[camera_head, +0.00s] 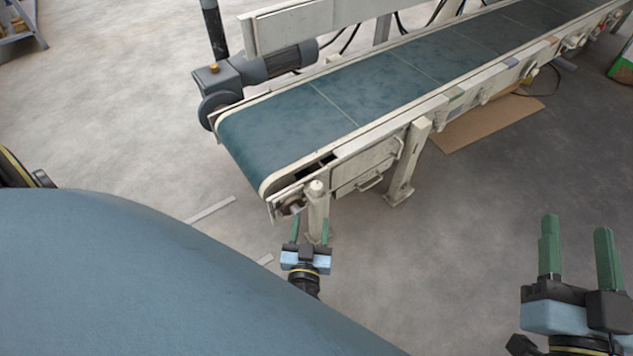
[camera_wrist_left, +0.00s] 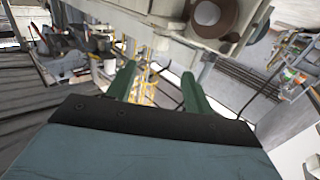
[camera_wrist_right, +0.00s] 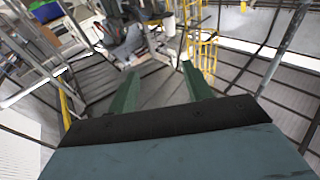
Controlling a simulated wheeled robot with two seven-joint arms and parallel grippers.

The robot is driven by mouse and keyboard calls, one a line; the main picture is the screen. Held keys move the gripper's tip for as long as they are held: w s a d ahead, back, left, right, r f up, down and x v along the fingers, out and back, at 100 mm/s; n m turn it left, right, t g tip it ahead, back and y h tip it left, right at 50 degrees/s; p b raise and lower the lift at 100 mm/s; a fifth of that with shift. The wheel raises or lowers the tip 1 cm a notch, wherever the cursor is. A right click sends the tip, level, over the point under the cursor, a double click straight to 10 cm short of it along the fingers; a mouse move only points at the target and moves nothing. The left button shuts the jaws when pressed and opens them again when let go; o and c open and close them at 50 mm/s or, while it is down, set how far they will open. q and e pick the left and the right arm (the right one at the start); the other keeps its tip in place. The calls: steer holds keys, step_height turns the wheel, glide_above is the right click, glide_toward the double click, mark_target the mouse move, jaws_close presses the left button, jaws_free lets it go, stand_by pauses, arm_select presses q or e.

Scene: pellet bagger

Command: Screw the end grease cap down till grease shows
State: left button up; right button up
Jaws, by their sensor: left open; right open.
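The conveyor's near end has a round brownish bearing fitting (camera_head: 292,206) at its lower corner. In the left wrist view a round brown-grey end (camera_wrist_left: 209,14) in a pale housing shows at the top edge, partly cut off. I cannot tell which part is the grease cap, and no grease shows. My left gripper (camera_head: 311,230) is open and empty, just below the fitting by the pale post; its green fingers show in the left wrist view (camera_wrist_left: 158,72), below and left of the round end. My right gripper (camera_head: 577,225) is open and empty at the far right, away from the conveyor.
The conveyor (camera_head: 370,85) with its teal belt runs to the upper right. A pale post (camera_head: 316,205) stands beside the fitting. A grey motor (camera_head: 285,60) sits on the far side. Cardboard (camera_head: 485,122) lies on the floor. The floor at right is largely clear.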

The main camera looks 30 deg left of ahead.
mark_target(315, 191)
arm_select(q)
steer(key=b+x, duration=0.1)
steer(key=x, duration=0.4)
steer(key=b+x, duration=0.3)
steer(key=x, duration=0.3)
steer(key=shift+w+a, duration=0.2)
steer(key=shift+w, duration=0.15)
steer(key=shift+w+a, duration=0.2)
steer(key=shift+w, duration=0.2)
arm_select(e)
steer(key=s+r+t+y, duration=0.2)
steer(key=s+r+t, duration=0.2)
steer(key=r+t, duration=0.3)
steer(key=shift+s+d+t, duration=0.25)
steer(key=shift+s+t, duration=0.1)
steer(key=shift+t, duration=0.15)
arm_select(q)
steer(key=c, duration=1)
arm_select(e)
steer(key=shift+w, duration=0.1)
